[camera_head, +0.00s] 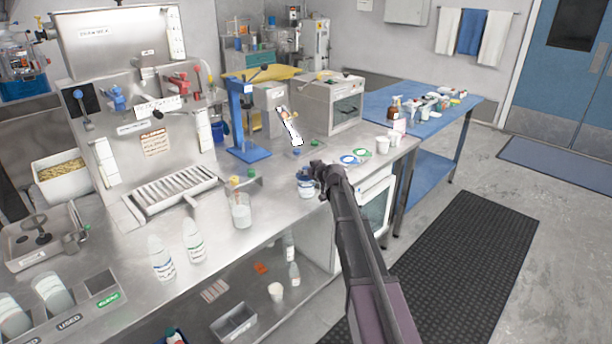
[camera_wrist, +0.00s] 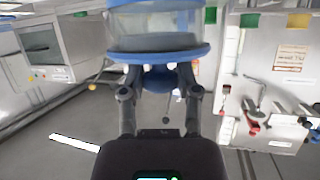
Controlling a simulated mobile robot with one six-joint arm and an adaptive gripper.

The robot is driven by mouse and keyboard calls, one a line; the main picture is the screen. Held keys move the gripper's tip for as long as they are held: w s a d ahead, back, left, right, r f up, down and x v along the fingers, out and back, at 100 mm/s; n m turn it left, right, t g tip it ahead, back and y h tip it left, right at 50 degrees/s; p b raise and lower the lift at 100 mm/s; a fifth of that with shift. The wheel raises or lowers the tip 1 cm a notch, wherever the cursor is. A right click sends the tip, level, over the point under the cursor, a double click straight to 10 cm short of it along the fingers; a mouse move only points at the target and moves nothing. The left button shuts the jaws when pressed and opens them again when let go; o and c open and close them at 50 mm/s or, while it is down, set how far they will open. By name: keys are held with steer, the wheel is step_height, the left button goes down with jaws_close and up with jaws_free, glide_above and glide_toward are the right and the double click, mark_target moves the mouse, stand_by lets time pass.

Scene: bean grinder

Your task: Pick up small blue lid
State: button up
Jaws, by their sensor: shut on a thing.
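The small blue lid (camera_wrist: 155,52) is a wide blue disc with a narrower blue part between my fingers. It sits against a clear container (camera_wrist: 157,28) with another blue band beyond it. My gripper (camera_wrist: 160,80) is shut on the blue lid, one finger on each side. In the head view my gripper (camera_head: 326,172) is at the front edge of the steel counter, just right of the clear container with blue parts (camera_head: 306,186). My gripper hides part of the lid there, and I cannot tell whether the lid is apart from the container.
A clear beaker (camera_head: 241,211) and two white bottles (camera_head: 163,258) stand left on the steel counter (camera_head: 215,262). A blue press stand (camera_head: 246,120) and a boxy oven (camera_head: 328,103) are behind. Blue and green round lids (camera_head: 352,159) and white cups lie to the right.

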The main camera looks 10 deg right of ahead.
steer(key=shift+r, duration=0.25)
step_height(320, 180, up, 3)
steer(key=p, duration=0.3)
steer(key=shift+s+r+p, duration=0.15)
steer(key=shift+r+p, duration=0.15)
steer(key=shift+p, duration=0.2)
steer(key=s+d, duration=0.3)
steer(key=s, duration=0.4)
steer(key=s+d+p, duration=0.1)
steer(key=s+d, duration=0.3)
steer(key=s, duration=0.3)
steer(key=shift+r, duration=0.45)
steer(key=shift+r, duration=0.1)
